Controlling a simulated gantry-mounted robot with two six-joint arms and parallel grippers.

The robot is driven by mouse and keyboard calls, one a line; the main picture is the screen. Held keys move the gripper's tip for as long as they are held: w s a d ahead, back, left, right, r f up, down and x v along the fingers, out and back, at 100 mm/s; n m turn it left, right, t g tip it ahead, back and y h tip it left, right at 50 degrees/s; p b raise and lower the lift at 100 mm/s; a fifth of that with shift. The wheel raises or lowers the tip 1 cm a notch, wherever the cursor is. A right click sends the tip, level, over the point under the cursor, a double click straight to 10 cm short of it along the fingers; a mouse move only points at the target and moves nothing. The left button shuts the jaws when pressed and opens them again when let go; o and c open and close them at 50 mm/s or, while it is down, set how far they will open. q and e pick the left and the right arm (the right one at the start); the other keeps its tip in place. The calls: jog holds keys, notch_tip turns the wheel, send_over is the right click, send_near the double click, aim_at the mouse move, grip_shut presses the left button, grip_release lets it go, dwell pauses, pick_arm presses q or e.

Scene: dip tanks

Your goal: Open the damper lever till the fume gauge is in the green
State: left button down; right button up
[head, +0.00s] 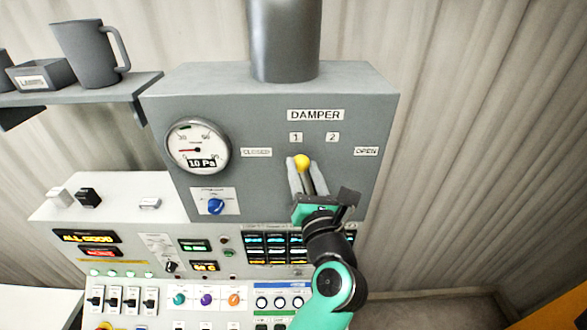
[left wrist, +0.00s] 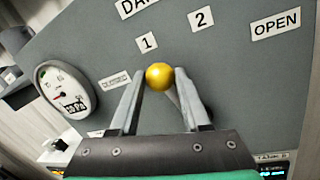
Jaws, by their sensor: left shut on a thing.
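The damper lever's yellow knob (head: 302,162) is on the grey damper panel (head: 365,105), just below the "1" label and between "CLOSED" and "OPEN". My left gripper (head: 305,172) is shut on the lever at this knob. The knob (left wrist: 160,76) shows between the finger ends in the left wrist view, with the lever shaft partly hidden behind the fingers. The round fume gauge (head: 198,146) is at the panel's left and reads "10 Pa". Its red needle points left. The gauge (left wrist: 66,90) is tilted and small in the left wrist view. My right gripper is in neither view.
A blue knob (head: 216,206) sits below the gauge. A control console (head: 140,240) with switches, dials and displays is lower down. A shelf (head: 130,90) with a grey mug (head: 85,50) is at the upper left. A duct (head: 284,40) rises above the panel.

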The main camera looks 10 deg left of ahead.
pick_arm(q)
jog(key=shift+d+r, duration=0.1)
jog(key=shift+c, duration=1.9)
grip_release()
jog(key=b+v, duration=0.1)
jog(key=v, duration=1)
jog(key=shift+s+b, duration=0.25)
jog(key=shift+b, duration=0.15)
jog(key=shift+d, duration=0.1)
